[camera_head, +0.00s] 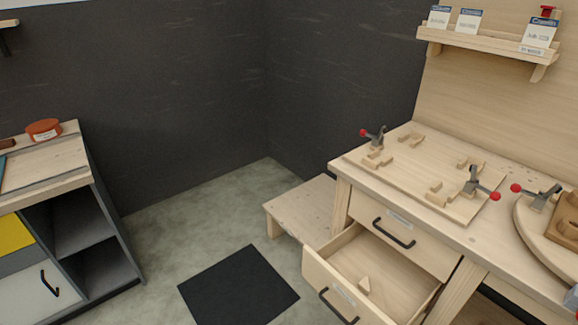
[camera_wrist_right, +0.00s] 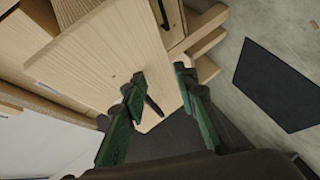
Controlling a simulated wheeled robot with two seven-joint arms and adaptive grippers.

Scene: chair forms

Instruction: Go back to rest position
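My right gripper (camera_wrist_right: 159,75) shows in the right wrist view with its two green fingers spread apart and nothing clearly held between them. A pale wooden panel (camera_wrist_right: 105,55) lies beyond the fingertips, with a dark bar (camera_wrist_right: 153,104) near the left finger. I cannot tell whether a finger touches either one. Neither gripper can be made out in the head view, and my left gripper is in no view.
The workbench (camera_head: 515,258) on the right carries a wooden board with red-knobbed clamps (camera_head: 477,184). A low wooden platform (camera_head: 300,207) stands beside it. A cabinet (camera_head: 95,235) stands at the left. The floor between, with a black mat (camera_head: 240,288), is clear.

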